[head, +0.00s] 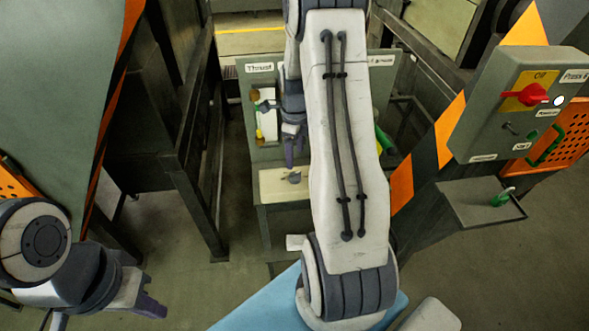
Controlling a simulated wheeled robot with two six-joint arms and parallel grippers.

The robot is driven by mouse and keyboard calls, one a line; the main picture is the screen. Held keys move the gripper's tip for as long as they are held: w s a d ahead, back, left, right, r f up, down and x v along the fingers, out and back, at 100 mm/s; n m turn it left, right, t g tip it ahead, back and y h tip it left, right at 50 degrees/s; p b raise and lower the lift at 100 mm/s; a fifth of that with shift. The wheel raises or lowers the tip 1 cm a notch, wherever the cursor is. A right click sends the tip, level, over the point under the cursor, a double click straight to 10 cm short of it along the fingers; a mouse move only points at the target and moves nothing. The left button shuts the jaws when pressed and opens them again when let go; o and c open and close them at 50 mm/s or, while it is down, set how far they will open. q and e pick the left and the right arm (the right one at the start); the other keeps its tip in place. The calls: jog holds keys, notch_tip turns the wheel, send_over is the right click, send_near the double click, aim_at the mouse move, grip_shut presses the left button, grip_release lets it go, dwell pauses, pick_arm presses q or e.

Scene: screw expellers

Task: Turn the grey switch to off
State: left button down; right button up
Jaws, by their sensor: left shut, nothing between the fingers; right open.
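A grey-blue knob or lever (265,107) also shows on the panel labelled "Thrust" (258,68) in the middle. I cannot tell which is the grey switch, nor read either one's setting. My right gripper (290,157) points down in front of the Thrust panel, right of that knob and apart from it, open and empty. My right arm hides much of this panel. My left gripper (150,306) is shut and empty at lower left, far from both.
The control box carries a red rotary handle (533,95) on a yellow plate and a lit white lamp (559,101). A grey tray (470,210) juts out below it. A pale ledge (275,187) is under the Thrust panel. Dark metal frames stand at left; floor between is clear.

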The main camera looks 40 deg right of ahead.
aim_at(295, 173)
notch_tip(295, 173, down, 9)
jog(key=shift+r+p, duration=0.2)
jog(key=shift+p, duration=0.95)
grip_shut()
